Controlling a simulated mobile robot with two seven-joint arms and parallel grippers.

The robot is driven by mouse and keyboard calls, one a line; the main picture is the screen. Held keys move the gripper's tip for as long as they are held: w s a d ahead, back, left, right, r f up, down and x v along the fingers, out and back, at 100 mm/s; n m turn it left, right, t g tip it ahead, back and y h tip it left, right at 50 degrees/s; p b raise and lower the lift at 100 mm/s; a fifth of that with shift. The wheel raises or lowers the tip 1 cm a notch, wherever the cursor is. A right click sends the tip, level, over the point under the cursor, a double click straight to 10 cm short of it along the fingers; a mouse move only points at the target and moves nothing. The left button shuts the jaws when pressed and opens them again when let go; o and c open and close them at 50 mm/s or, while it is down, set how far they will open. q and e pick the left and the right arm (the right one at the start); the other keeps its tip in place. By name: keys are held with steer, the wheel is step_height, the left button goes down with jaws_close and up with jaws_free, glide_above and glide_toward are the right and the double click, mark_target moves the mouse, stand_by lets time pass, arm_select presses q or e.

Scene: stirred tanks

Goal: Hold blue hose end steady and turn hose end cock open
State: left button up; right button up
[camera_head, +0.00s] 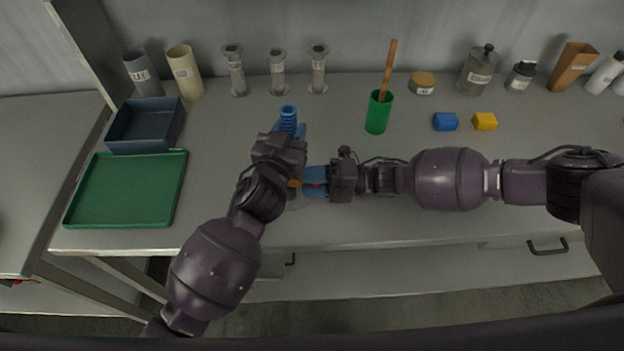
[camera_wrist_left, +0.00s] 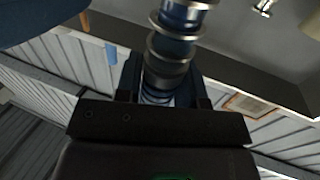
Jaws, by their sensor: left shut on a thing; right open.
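The blue hose end (camera_head: 288,117) shows as a ribbed blue piece standing up from the bench, just beyond my left gripper. My left gripper (camera_head: 290,133) is shut on it. In the left wrist view the ringed blue hose end (camera_wrist_left: 172,42) runs down between the fingers of my left gripper (camera_wrist_left: 158,88). My right gripper (camera_head: 308,183) is open, with its blue fingers pointing left, close below my left wrist. A small orange part (camera_head: 294,183), perhaps the cock, shows at its fingertips. Most of the cock is hidden by my left wrist, and I cannot tell whether the fingers touch it.
A green cup (camera_head: 378,112) with a wooden-handled tool stands right of the hose. Blue (camera_head: 445,122) and yellow (camera_head: 485,121) blocks lie further right. A green tray (camera_head: 127,190) and a dark bin (camera_head: 146,126) are at left. Several cylinders and bottles line the wall.

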steer(key=shift+c, duration=0.4)
jaws_close()
steer(key=shift+r, duration=0.1)
steer(key=shift+r+h, duration=0.4)
steer(key=shift+h, duration=0.7)
steer(key=shift+s+a+r+h, duration=0.1)
steer(key=shift+a+r+h, duration=0.15)
steer(key=shift+h, duration=0.65)
steer(key=shift+a+r+h, duration=0.1)
steer(key=shift+r+h, duration=0.2)
steer(key=shift+h, duration=0.6)
